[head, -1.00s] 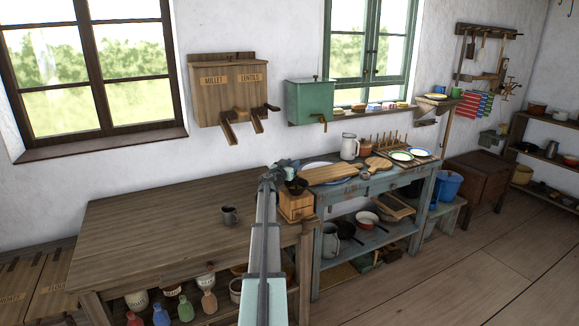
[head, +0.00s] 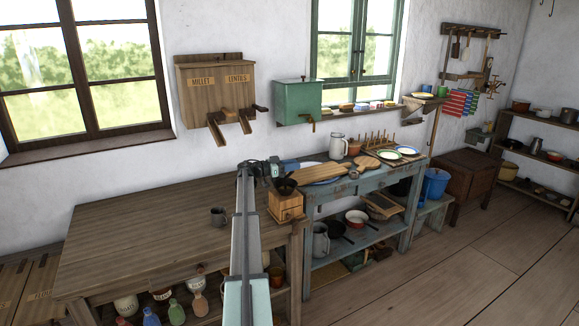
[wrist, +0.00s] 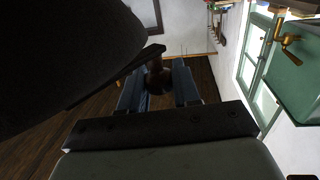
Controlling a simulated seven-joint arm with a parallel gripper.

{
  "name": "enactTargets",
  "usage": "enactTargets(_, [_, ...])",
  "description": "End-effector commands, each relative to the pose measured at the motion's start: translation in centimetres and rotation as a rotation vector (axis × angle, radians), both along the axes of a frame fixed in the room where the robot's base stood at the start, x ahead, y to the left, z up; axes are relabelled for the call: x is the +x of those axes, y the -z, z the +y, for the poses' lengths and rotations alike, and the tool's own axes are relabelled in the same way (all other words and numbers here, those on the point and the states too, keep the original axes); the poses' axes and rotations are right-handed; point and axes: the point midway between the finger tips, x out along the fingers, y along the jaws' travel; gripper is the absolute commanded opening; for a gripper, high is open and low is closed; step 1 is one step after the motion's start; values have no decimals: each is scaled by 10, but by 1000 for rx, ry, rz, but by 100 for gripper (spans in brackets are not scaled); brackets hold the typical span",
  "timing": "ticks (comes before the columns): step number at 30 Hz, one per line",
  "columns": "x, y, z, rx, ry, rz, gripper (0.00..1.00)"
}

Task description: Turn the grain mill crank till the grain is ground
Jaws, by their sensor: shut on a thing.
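The grain mill (head: 286,207) is a light wooden box with a dark bowl-shaped hopper (head: 287,187). It stands at the right end of the brown wooden table (head: 150,222). My gripper (head: 270,168) is just behind and left of the hopper. In the wrist view, my gripper (wrist: 160,90) is shut on the brown crank knob (wrist: 157,80), held between its blue-grey fingers. The dark crank arm (wrist: 118,77) runs from the knob toward the large dark hopper (wrist: 60,45) at upper left. The grain inside the mill cannot be seen.
A blue bench (head: 345,190) with boards and plates adjoins at right. A green tank (head: 298,102) and a millet and lentils dispenser (head: 215,92) hang on the wall behind. The table's left part is clear.

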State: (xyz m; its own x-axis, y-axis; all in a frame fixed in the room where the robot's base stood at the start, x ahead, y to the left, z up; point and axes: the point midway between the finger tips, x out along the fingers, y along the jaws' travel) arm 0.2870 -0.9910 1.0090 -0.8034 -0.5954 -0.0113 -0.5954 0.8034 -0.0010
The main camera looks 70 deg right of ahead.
Motion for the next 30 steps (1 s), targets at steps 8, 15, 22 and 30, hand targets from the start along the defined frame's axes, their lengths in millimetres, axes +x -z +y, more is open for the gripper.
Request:
enactTargets(8, [-2, -9, -3, -13, 58, 12, 0])
enactTargets(15, [-2, -9, -3, -13, 65, 12, 0])
enactTargets(22, [-2, -9, -3, -13, 65, 12, 33])
enactTargets(30, [-4, -6, -1, -8, 68, 11, 54])
